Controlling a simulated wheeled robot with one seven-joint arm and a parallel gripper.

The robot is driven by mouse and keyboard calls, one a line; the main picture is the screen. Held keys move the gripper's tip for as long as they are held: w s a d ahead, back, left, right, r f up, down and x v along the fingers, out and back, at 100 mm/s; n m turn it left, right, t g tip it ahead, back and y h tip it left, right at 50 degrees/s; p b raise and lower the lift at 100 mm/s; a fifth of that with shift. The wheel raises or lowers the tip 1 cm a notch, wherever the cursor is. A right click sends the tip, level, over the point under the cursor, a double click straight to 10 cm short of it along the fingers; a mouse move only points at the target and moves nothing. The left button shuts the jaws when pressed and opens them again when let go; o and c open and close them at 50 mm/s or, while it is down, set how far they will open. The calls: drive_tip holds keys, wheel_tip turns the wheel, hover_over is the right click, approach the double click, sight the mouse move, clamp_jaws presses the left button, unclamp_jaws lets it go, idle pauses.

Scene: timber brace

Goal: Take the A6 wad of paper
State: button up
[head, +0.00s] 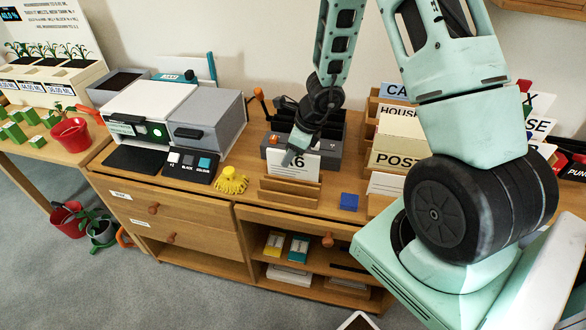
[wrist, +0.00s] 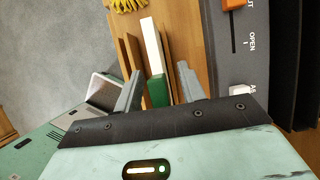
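The A6 wad of paper (head: 308,165) stands upright in a low wooden holder (head: 288,192) on the desk, its front marked with a partly hidden "A6". In the wrist view the wad (wrist: 152,48) shows edge-on as a white strip, with a green block (wrist: 157,91) at its near end. My gripper (head: 294,154) is over the holder, at the wad's left side in the head view. In the wrist view my gripper (wrist: 160,76) is open. Its fingers are on either side of the wad's line, with gaps on both sides.
A grey device (head: 332,150) with levers stands close behind the holder. A blue block (head: 349,201) and a yellow tufted thing (head: 231,181) lie nearby. A white and grey machine (head: 150,108) is at left; card holders with "POST" (head: 397,160) are at right.

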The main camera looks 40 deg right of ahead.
clamp_jaws()
drive_tip(key=shift+r, duration=0.15)
